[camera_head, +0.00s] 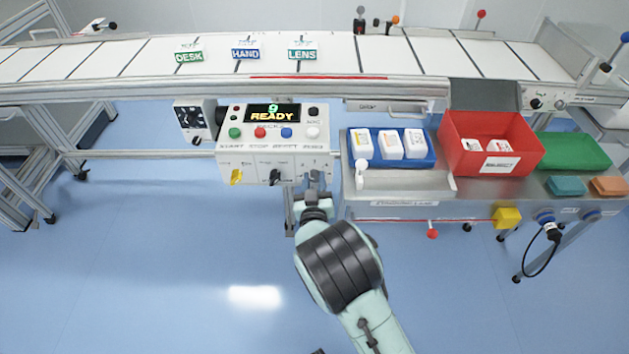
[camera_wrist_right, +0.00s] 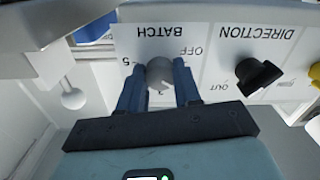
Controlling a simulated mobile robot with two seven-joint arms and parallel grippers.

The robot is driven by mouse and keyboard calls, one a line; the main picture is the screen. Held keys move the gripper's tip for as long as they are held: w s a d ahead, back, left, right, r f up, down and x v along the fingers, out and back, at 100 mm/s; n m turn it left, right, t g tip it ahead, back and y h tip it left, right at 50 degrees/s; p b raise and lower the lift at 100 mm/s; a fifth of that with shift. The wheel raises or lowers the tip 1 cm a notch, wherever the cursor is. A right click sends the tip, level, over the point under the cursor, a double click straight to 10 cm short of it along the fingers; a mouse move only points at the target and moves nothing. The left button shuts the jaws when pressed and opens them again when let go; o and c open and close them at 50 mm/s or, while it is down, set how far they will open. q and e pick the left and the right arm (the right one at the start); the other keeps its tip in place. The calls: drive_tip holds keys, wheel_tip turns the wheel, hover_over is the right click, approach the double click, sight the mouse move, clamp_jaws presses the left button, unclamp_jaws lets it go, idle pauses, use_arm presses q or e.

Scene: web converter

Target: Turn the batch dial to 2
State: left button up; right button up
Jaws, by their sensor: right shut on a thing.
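The control box (camera_head: 272,140) stands in front of the conveyor, its display reading 9 and READY. The grey batch dial (camera_wrist_right: 160,73) is on its front panel under the upside-down word BATCH in the right wrist view, with OFF and 5 among its marks. My right gripper (camera_wrist_right: 160,85) has its two blue fingers on either side of the dial, shut on it. In the head view my right gripper (camera_head: 314,180) is at the right end of the panel and hides the dial. The dial's exact setting cannot be told. My left gripper is not in view.
A black direction knob (camera_wrist_right: 258,76) sits beside the batch dial, and a yellow knob (camera_head: 236,177) is further left on the panel. A steel side table with a blue tray (camera_head: 431,158) and red reject bin (camera_head: 522,160) stands right. Floor in front is clear.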

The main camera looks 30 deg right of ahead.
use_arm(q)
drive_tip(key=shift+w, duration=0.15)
use_arm(e)
drive_tip(key=shift+m, duration=0.5)
drive_tip(key=o, duration=1.1)
drive_tip(key=shift+c, duration=0.2)
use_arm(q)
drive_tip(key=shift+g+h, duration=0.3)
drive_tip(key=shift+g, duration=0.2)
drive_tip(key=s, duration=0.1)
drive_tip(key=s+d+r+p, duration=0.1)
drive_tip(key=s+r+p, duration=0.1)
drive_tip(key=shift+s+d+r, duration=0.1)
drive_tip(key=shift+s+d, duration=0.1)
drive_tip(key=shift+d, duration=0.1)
use_arm(e)
drive_tip(key=v, duration=1.3)
drive_tip(key=shift+s, duration=0.25)
